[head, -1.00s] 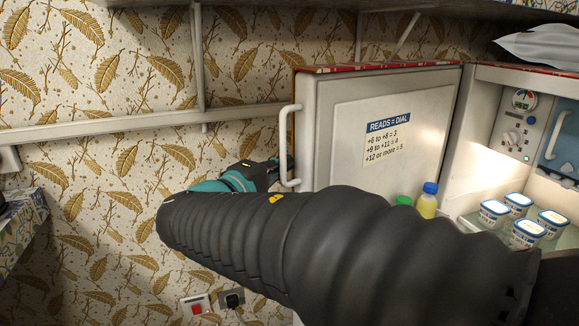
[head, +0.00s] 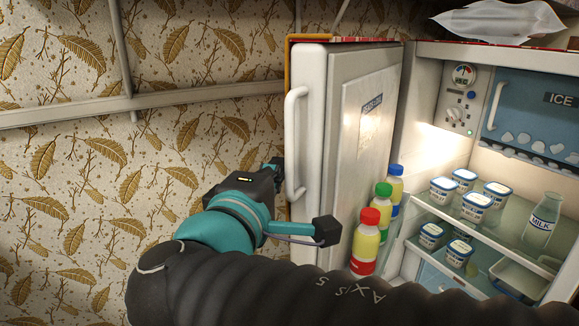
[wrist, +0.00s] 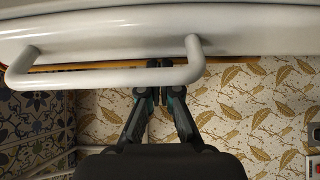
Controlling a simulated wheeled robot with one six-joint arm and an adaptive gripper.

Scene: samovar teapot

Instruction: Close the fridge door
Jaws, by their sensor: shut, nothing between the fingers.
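The white fridge door (head: 335,150) stands open, hinged beside the lit fridge interior, with bottles in its lower shelf. Its inner face carries a label panel. A white bar handle (head: 292,140) is at the door's free edge, and it spans the wrist view (wrist: 105,78). My gripper (head: 275,168) is at the outer side of the door, just left of the handle. In the wrist view its fingertips (wrist: 160,66) are together, beside the handle's right end and close to the door edge. They hold nothing. I cannot tell whether they touch the door.
Inside the fridge are yogurt pots (head: 475,207), a milk bottle (head: 541,220) and the ice compartment door (head: 535,115). Bottles (head: 370,240) stand in the door shelf near my arm. A patterned wall (head: 60,170) is behind and left. A bag (head: 500,18) lies on top.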

